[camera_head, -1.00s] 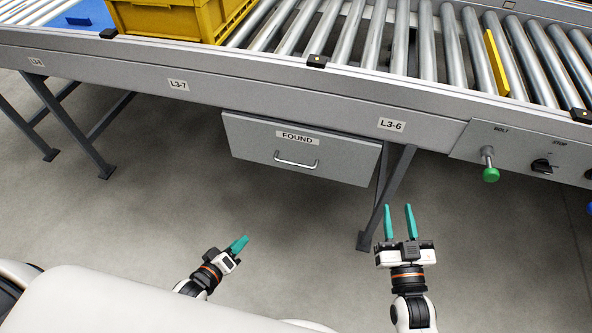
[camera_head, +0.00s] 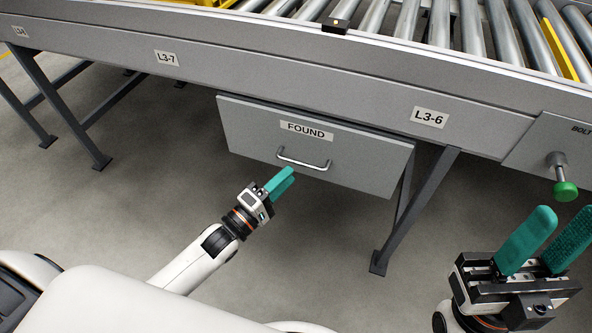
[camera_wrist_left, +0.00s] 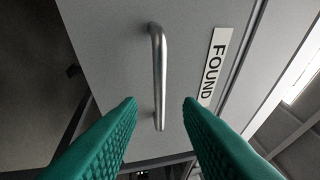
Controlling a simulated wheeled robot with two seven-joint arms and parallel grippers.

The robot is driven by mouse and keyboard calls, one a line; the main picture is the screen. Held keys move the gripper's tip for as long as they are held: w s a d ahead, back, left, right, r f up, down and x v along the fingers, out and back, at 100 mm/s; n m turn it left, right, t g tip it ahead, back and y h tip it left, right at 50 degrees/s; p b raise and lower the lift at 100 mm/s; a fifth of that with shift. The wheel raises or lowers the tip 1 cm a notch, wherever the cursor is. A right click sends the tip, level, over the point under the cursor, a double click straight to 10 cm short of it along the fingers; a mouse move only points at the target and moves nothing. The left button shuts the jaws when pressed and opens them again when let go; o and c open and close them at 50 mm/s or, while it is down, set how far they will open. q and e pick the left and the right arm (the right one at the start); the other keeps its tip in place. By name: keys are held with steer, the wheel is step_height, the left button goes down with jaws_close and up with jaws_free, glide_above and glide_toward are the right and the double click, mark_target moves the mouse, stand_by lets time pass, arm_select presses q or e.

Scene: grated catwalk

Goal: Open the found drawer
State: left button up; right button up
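The found drawer (camera_head: 350,160) is a grey front with a FOUND label (camera_head: 309,130), hung under the conveyor frame. It looks shut. Its metal bar handle (camera_head: 304,163) sits in the middle of the front and also shows in the left wrist view (camera_wrist_left: 158,75). My left gripper (camera_head: 287,177) is just below and in front of the handle. In the left wrist view its green fingers (camera_wrist_left: 160,103) are apart, with the handle in line with the gap between them and nothing gripped. My right gripper (camera_head: 548,240) is open and empty at the lower right.
The conveyor (camera_head: 250,60) with steel rollers runs above the drawer. A green-knobbed bolt (camera_head: 565,190) sticks out at the right. Dark support legs (camera_head: 410,215) stand right of the drawer and at the left. The floor below the drawer is clear.

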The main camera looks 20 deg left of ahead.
mark_target(296, 168)
arm_select(q)
steer(key=shift+b+x, duration=0.35)
steer(key=shift+x, duration=1.85)
steer(key=shift+c, duration=0.3)
steer(key=shift+f, duration=0.1)
jaws_close()
